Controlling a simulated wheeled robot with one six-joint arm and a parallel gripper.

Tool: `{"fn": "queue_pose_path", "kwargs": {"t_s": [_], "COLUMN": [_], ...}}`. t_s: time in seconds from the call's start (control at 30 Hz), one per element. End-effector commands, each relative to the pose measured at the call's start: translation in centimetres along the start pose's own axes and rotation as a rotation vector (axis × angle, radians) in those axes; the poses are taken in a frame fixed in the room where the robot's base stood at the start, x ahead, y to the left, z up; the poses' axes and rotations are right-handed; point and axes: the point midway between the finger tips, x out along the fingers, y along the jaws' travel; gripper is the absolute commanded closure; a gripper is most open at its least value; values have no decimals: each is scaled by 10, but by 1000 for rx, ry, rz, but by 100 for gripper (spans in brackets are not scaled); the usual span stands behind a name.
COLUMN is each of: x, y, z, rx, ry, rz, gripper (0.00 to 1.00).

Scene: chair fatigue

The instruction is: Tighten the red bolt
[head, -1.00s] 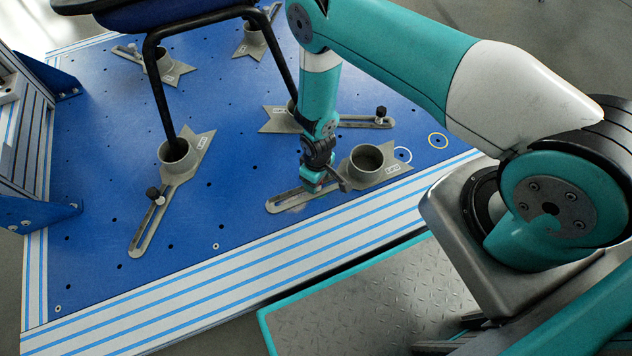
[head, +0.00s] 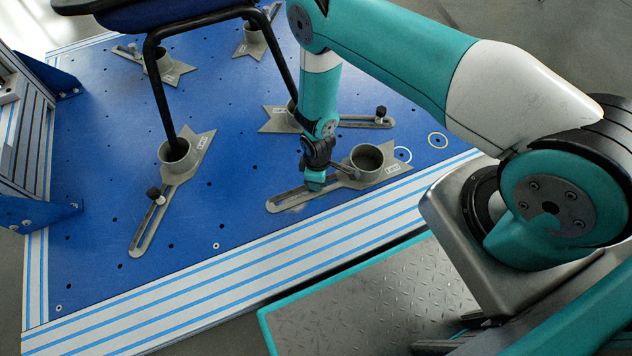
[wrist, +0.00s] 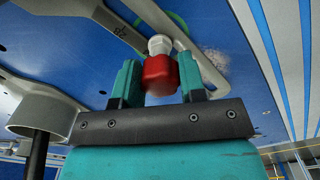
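The red bolt (wrist: 160,76) shows in the wrist view as a red head with a pale collar, at the slot of a grey slotted clamp plate. My gripper (wrist: 161,80) has one teal finger on each side of the red head, with no clear gap, so it looks shut on it. In the head view my gripper (head: 315,183) points down over the slotted clamp (head: 290,199) at the front right of the blue plate. The bolt is hidden there by the gripper.
The clamp's round cup (head: 367,160) stands empty just right of my gripper. Other clamps with black bolts (head: 154,194) (head: 381,112) lie on the blue plate (head: 95,160). A chair's black legs (head: 160,100) stand in cups to the left.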

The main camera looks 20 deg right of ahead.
Motion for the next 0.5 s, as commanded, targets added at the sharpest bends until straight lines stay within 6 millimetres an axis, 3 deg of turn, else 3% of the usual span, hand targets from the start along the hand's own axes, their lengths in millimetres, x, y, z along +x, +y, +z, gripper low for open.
{"fn": "queue_pose_path", "kwargs": {"t_s": [0.03, 0.1, 0.23, 0.5], "x": [0, 0, 0, 0], "y": [0, 0, 0, 0], "z": [0, 0, 0, 0], "rx": [0, 1, 38, 336], "ry": [0, 0, 0, 0], "rz": [0, 0, 0, 2], "gripper": [75, 87, 87, 87]}}
